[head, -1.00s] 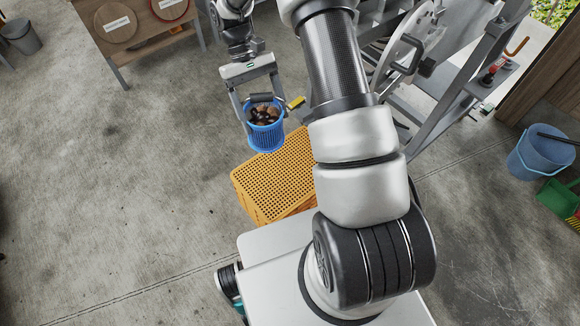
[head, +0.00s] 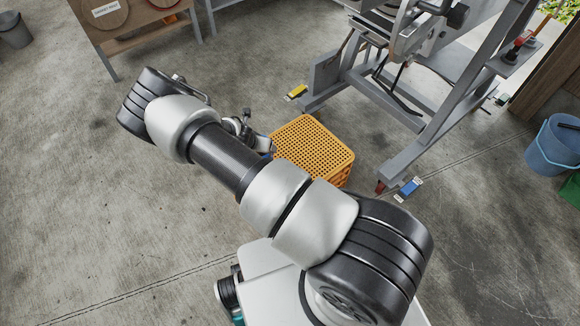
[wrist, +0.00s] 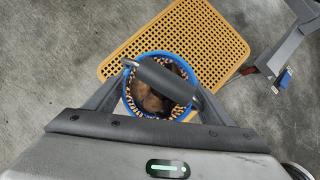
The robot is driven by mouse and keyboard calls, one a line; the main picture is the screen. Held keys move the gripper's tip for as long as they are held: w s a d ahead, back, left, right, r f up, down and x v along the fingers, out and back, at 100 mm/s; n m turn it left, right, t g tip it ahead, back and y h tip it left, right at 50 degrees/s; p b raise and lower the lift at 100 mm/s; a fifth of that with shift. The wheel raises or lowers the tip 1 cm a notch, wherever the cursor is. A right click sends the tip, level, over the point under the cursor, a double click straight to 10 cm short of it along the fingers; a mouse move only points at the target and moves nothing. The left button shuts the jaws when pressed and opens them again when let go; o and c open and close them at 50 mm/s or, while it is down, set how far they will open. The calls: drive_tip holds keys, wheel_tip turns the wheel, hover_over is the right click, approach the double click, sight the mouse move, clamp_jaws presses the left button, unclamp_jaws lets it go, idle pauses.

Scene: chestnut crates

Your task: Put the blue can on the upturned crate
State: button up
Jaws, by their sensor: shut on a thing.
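The blue can (wrist: 128,98) is an open, perforated bucket with brown chestnuts in it and a dark bar handle across its top. My gripper (wrist: 165,82) is shut on that handle. The upturned crate (head: 312,148) is yellow-orange, with a flat perforated top facing up; it also shows in the wrist view (wrist: 180,30). In the wrist view the can overlaps the crate's near edge; its height against the crate top I cannot tell. In the head view my arm hides nearly all of the can; only a blue sliver shows at the crate's left side.
A grey metal machine frame (head: 420,150) stands right of and behind the crate. Small yellow (head: 297,91) and blue (head: 410,187) blocks sit at its feet. A blue bucket (head: 553,147) stands far right, a wooden table (head: 130,40) at back left. The floor at left is clear.

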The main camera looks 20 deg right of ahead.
drive_tip(key=f+n+y, duration=0.1)
drive_tip(key=w+a+f+n+t+b, duration=0.1)
drive_tip(key=n, duration=0.1)
drive_tip(key=a+f+n+y+b, duration=0.1)
drive_tip(key=n, duration=0.1)
drive_tip(key=shift+w+f+t+y, duration=0.3)
drive_tip(key=shift+a+f+n, duration=0.2)
drive_tip(key=shift+f+n, duration=0.15)
drive_tip(key=shift+n, duration=0.15)
wheel_tip(320, 180, down, 10)
drive_tip(key=b, duration=0.3)
drive_tip(key=shift+r+y, duration=0.25)
drive_tip(key=shift+y, duration=0.05)
drive_tip(key=o, duration=1.6)
drive_tip(key=shift+a, duration=0.1)
drive_tip(key=shift+r, duration=0.1)
